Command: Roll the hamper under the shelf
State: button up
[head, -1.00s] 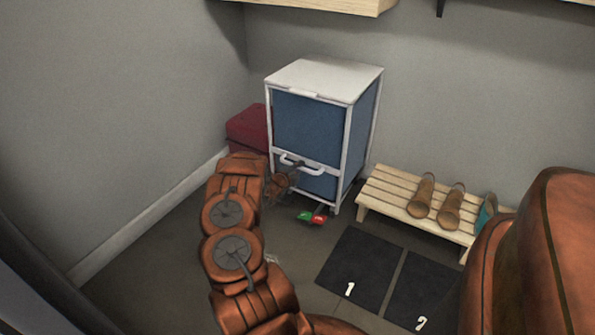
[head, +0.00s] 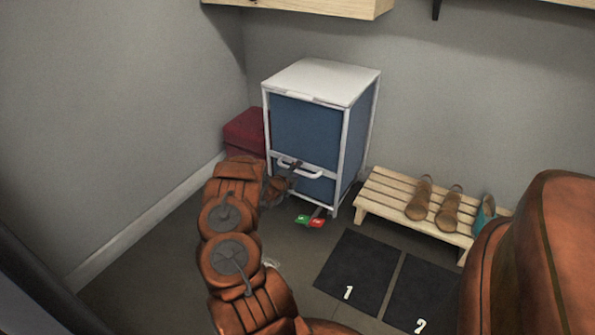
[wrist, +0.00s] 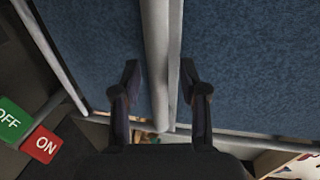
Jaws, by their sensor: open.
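The hamper (head: 305,130) is a tall box with blue fabric sides, a white frame and a white lid. It stands upright on the floor near the back wall. A white handle (head: 300,170) crosses its front. My gripper (head: 291,172) is at this handle, partly hidden by my arm. In the wrist view, my gripper's open fingers (wrist: 160,85) lie on either side of a white bar (wrist: 158,60), with gaps visible. A wooden shelf (head: 320,8) is above, at the top edge.
A dark red box (head: 245,132) sits left of the hamper by the wall. A slatted wooden bench (head: 385,195) with shoes (head: 420,198) stands to the right. Dark floor mats marked 1 (head: 358,270) and 2 (head: 420,295) lie in front. Floor at left is clear.

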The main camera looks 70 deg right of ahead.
jog(key=v, duration=1.1)
jog(key=shift+a, duration=0.35)
jog(key=shift+w, duration=0.1)
